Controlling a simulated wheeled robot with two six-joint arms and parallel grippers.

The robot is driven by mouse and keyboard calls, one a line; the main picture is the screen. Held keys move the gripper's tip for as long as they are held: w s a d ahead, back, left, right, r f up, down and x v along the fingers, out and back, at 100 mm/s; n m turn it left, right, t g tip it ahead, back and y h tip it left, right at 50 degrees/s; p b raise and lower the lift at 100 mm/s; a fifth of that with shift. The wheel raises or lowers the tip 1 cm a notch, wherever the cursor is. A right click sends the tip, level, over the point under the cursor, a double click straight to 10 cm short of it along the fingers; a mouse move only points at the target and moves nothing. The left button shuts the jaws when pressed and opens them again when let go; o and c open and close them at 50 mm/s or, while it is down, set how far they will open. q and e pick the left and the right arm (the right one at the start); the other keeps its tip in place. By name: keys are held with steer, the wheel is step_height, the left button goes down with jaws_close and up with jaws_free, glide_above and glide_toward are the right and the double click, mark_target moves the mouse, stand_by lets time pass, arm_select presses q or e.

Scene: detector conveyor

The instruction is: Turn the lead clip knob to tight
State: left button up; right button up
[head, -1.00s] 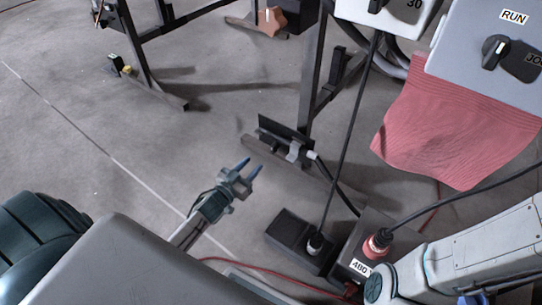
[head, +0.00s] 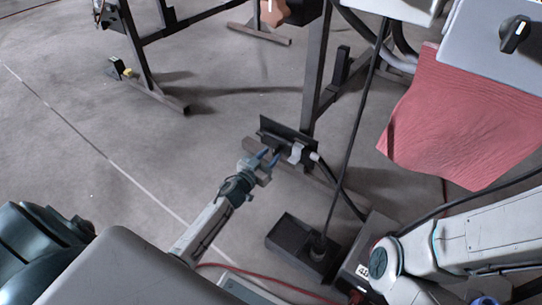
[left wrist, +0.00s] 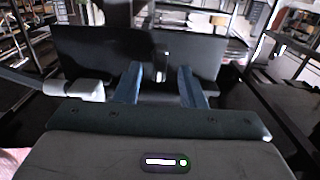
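A dark upright plate (head: 287,134) with a clip stands on the floor rail beside the frame leg in the head view. A pale connector and cable join it at its right. My left gripper (head: 267,160) is close in front of it, its two blue fingers apart. In the left wrist view the fingers (left wrist: 160,85) point at the dark plate (left wrist: 90,55), which fills the middle. A small dark part with a pale upright mark (left wrist: 161,67), seemingly the knob, shows between the fingertips. I cannot tell whether they touch it.
A black open box (head: 292,245) and a grey box (head: 357,268) stand on the floor at right of my left arm. Cables run down past the clip. A red cloth (head: 460,125) hangs at right.

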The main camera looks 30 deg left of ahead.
arm_select(q)
steer(key=shift+w+d, duration=0.1)
steer(key=shift+w, duration=0.55)
jaws_close()
